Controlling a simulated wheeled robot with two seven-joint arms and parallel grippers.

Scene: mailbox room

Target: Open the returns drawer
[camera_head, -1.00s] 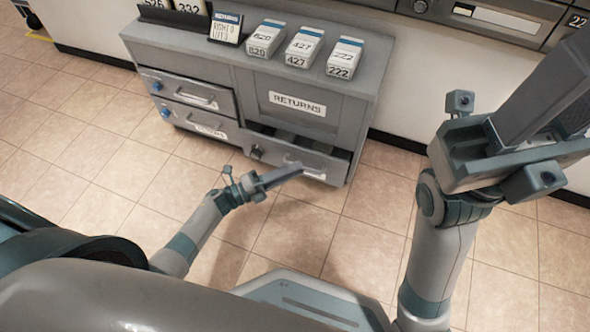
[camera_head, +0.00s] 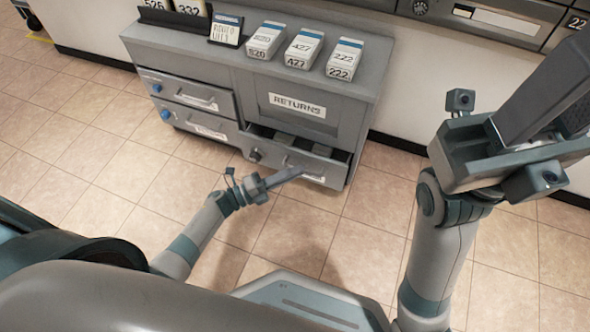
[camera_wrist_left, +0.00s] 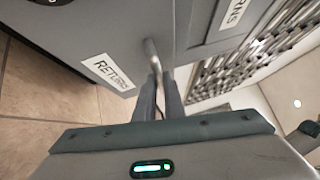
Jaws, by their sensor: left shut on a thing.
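The returns drawer (camera_head: 322,164) is the lower right drawer of the grey cabinet, under the panel labelled RETURNS (camera_head: 297,104). It stands partly pulled out, with grey contents showing inside. My left gripper (camera_head: 297,172) is at the drawer front, shut on its bar handle. In the left wrist view the handle (camera_wrist_left: 151,52) runs between the two fingers (camera_wrist_left: 159,88), beside a RETURNS label (camera_wrist_left: 108,72) on the drawer front. My right gripper (camera_head: 510,150) is raised at the right, well away from the cabinet; its fingers do not show clearly.
Small boxes labelled 520, 427 and 222 (camera_head: 344,58) stand on the cabinet top (camera_head: 200,42). Drawers with blue knobs (camera_head: 187,92) are at the left of the cabinet. The tiled floor (camera_head: 110,170) in front is clear.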

